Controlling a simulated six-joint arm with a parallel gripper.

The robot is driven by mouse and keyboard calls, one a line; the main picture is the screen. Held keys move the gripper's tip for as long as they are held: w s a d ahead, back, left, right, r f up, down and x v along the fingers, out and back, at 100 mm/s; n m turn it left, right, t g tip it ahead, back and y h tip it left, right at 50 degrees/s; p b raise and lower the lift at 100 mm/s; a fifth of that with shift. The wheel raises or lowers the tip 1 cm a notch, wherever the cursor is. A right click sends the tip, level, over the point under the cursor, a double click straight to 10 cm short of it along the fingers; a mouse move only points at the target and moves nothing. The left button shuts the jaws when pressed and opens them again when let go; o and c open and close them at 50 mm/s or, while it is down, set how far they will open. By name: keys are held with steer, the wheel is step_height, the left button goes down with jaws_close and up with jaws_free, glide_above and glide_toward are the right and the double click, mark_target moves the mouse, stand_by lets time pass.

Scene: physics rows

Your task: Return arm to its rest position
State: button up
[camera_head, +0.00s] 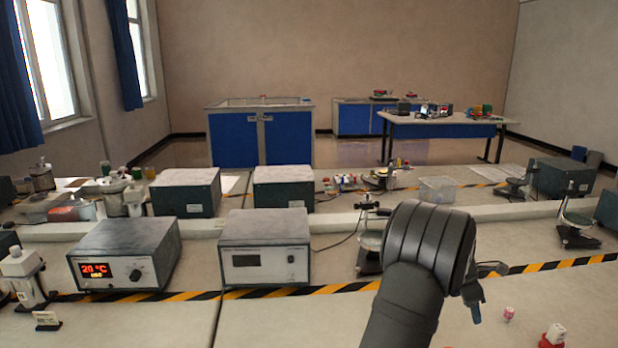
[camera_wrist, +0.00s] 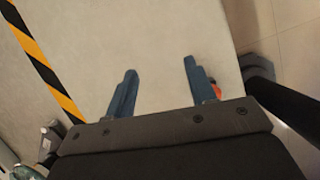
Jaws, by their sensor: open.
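My gripper (camera_wrist: 160,68) shows in the wrist view with its two blue fingers apart and nothing between them. Bare pale bench top shows behind the fingers. In the head view, my gripper (camera_head: 475,301) is partly hidden behind my dark arm, over the right part of the front bench. A small pink-and-white item (camera_head: 508,314) and a white item with a red part (camera_head: 553,336) stand on the bench to its right, apart from it. A small red-orange thing (camera_wrist: 216,90) shows beside the right finger in the wrist view, mostly covered.
A box with a red 20 °C display (camera_head: 125,254) and a grey box (camera_head: 264,249) stand on the bench at left. A stand (camera_head: 369,243) is just left of my arm. A striped tape line (camera_head: 345,288) crosses the bench. The front middle is clear.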

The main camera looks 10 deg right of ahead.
steer(key=w+a+f, duration=0.2)
steer(key=w+a, duration=0.1)
steer(key=a, duration=0.6)
steer(key=shift+w+a, duration=0.15)
steer(key=shift+w, duration=0.2)
steer(key=s+d+r, duration=0.1)
steer(key=s+d, duration=0.3)
steer(key=d, duration=0.5)
steer(key=s+d+r, duration=0.2)
steer(key=s+d, duration=0.1)
steer(key=d, duration=0.6)
steer(key=shift+s+d+n, duration=0.3)
steer(key=shift+s, duration=0.05)
